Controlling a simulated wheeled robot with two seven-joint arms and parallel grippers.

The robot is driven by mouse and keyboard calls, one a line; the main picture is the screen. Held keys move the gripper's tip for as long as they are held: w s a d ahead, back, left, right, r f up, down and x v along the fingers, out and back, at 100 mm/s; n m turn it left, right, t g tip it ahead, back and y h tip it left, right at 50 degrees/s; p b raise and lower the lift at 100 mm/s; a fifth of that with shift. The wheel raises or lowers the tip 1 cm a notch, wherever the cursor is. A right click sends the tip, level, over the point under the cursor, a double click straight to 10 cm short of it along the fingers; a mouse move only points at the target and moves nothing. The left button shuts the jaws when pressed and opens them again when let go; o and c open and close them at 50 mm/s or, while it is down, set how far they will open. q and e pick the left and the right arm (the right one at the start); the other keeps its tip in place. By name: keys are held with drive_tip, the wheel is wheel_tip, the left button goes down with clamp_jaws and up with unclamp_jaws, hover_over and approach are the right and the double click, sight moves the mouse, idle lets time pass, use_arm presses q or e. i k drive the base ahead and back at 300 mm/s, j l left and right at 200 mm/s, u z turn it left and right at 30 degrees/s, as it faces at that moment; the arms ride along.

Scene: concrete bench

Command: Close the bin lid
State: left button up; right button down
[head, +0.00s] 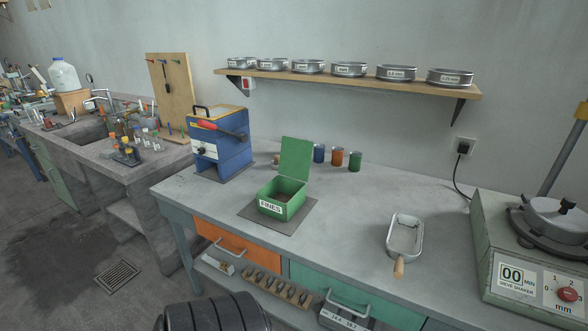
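The green bin (283,206) labelled "FINES" stands on a dark mat (251,213) near the middle of the bench. Its green lid (296,158) is open and stands nearly upright at the back edge of the bin. Brownish contents may show inside, but they are too small to make out. Neither my left nor my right gripper shows in the head view.
A blue crusher (219,143) with a red-handled lever stands behind left of the bin. A metal scoop (405,236) and a sieve shaker (530,255) are right. The bench between bin and scoop is clear.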

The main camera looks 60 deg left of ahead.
sight(295, 153)
drive_tip(key=u, duration=2.05)
